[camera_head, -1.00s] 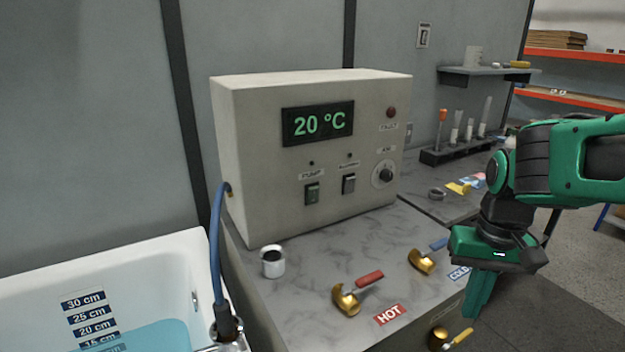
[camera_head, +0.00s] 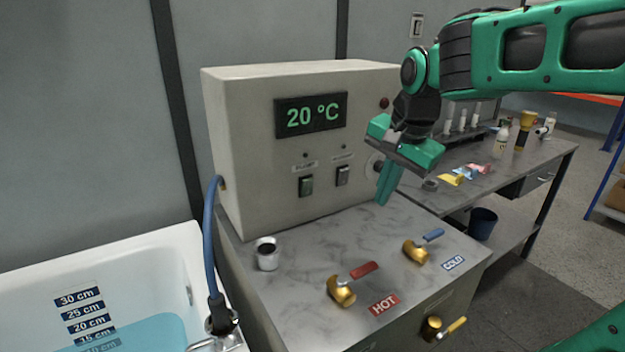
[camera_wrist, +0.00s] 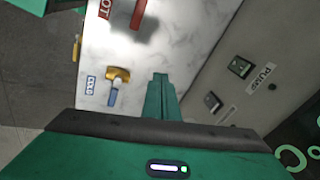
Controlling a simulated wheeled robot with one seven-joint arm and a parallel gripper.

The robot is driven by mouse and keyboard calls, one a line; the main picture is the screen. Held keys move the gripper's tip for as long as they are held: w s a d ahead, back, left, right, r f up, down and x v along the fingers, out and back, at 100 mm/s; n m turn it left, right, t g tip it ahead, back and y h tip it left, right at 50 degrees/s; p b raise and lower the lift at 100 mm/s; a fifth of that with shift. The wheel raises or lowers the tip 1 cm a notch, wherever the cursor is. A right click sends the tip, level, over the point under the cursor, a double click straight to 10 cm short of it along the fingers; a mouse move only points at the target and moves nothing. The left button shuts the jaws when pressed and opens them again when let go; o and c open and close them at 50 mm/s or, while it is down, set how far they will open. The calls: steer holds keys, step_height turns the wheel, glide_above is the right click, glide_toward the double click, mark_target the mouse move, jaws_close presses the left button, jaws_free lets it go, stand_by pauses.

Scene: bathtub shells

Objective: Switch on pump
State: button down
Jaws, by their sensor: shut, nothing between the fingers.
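My gripper (camera_head: 383,198) is shut and empty. It hangs with fingers down in front of the right part of the box, right of both switches and apart from them. In the wrist view its fingers (camera_wrist: 160,88) are together over the counter.
A red-handled HOT valve (camera_head: 343,289) and a blue-handled COLD valve (camera_head: 417,250) stand on the marble counter (camera_head: 300,255). A bathtub (camera_head: 150,250) with blue water is at left, with a blue hose (camera_head: 210,240).

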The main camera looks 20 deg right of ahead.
steer(key=w+a+r+m+t+y, duration=0.1)
steer(key=w+a+r+m, duration=0.2)
steer(key=w+a+r, duration=0.2)
steer(key=w+a, duration=0.2)
steer(key=a, duration=0.1)
steer(key=shift+r, duration=0.35)
steer(key=shift+t, duration=0.3)
glide_toward(308, 189)
steer(key=shift+s+x, duration=0.15)
steer(key=shift+x, duration=1)
steer(key=shift+s+x, duration=0.15)
steer(key=shift+x, duration=1.05)
steer(key=shift+w+d+f, duration=0.1)
steer(key=shift+w, duration=0.2)
